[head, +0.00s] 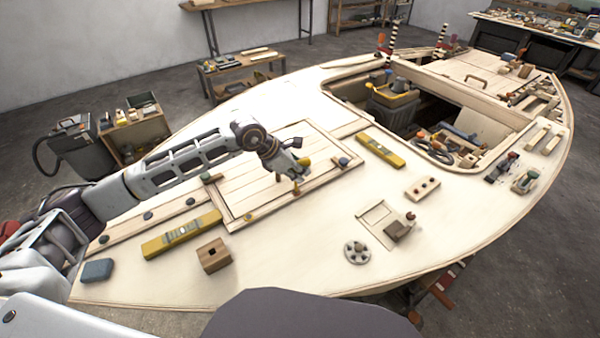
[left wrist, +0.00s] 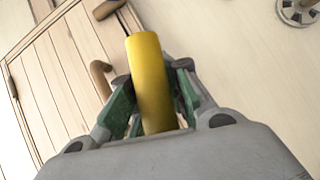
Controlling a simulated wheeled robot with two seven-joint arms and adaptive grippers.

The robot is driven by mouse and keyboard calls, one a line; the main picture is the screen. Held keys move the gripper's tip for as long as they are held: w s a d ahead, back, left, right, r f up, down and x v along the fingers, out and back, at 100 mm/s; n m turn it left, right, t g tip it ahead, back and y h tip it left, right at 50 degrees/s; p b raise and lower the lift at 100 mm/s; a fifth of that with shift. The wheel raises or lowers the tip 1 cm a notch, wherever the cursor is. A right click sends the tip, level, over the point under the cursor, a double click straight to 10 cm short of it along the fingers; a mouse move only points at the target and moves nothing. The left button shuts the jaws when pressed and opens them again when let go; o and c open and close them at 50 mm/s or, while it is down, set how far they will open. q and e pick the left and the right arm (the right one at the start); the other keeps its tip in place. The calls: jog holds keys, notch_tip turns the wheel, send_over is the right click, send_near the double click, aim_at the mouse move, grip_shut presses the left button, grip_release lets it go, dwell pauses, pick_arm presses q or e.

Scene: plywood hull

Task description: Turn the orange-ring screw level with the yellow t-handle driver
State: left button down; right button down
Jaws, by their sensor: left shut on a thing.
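My left gripper (head: 297,174) reaches over the planked hatch panel (head: 262,192) on the pale plywood deck. It is shut on the yellow t-handle driver (head: 305,161), whose thick yellow bar also shows between the green-sided fingers in the left wrist view (left wrist: 152,82). The driver's tip is hidden. A small orange-yellow spot (head: 249,216) shows on the near frame of the panel; I cannot tell whether it is the orange-ring screw. My right gripper is out of view.
A round metal disc (head: 356,252) lies on the near deck. The cockpit opening (head: 430,108) is farther right.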

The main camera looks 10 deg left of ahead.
pick_arm(q)
jog(key=shift+n, duration=0.4)
jog(key=shift+f+n+t+y, duration=0.1)
jog(key=shift+n+t+y, duration=0.2)
jog(key=shift+n+t, duration=0.15)
jog(key=shift+w+a+n+t+y+b, duration=0.15)
jog(key=shift+n+t+y+b, duration=0.5)
jog(key=shift+n+b, duration=0.6)
jog(key=shift+r, duration=0.55)
